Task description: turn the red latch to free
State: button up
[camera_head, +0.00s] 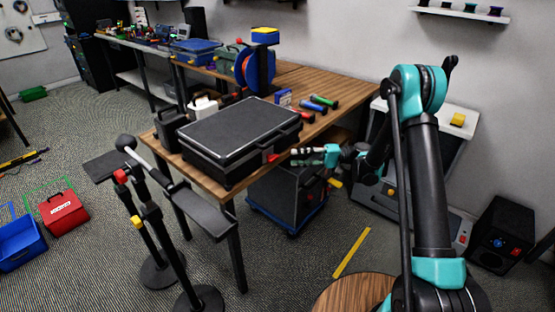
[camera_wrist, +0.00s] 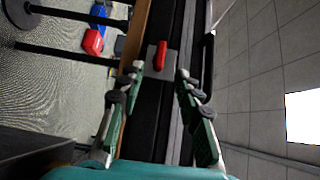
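The red latch (camera_head: 272,157) is on the front side of a closed black case (camera_head: 236,135) lying on the wooden table. In the wrist view the red latch (camera_wrist: 160,56) stands on a grey plate, straight ahead between my finger lines. My gripper (camera_head: 296,156) is just right of the latch in the head view, pointing at it. In the wrist view my gripper (camera_wrist: 156,76) has its two fingers spread, with a clear gap and nothing held. The fingertips appear near the latch on either side; I cannot tell whether they touch anything.
The wooden table (camera_head: 290,84) holds screwdrivers (camera_head: 317,105) and a blue-orange spool (camera_head: 255,68) behind the case. A black stand with a flat arm (camera_head: 200,213) is at the table's front left. A dark wheeled cabinet (camera_head: 285,195) is below the table.

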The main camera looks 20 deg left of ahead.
aim_at(277, 158)
jog(key=x, duration=0.8)
grip_shut()
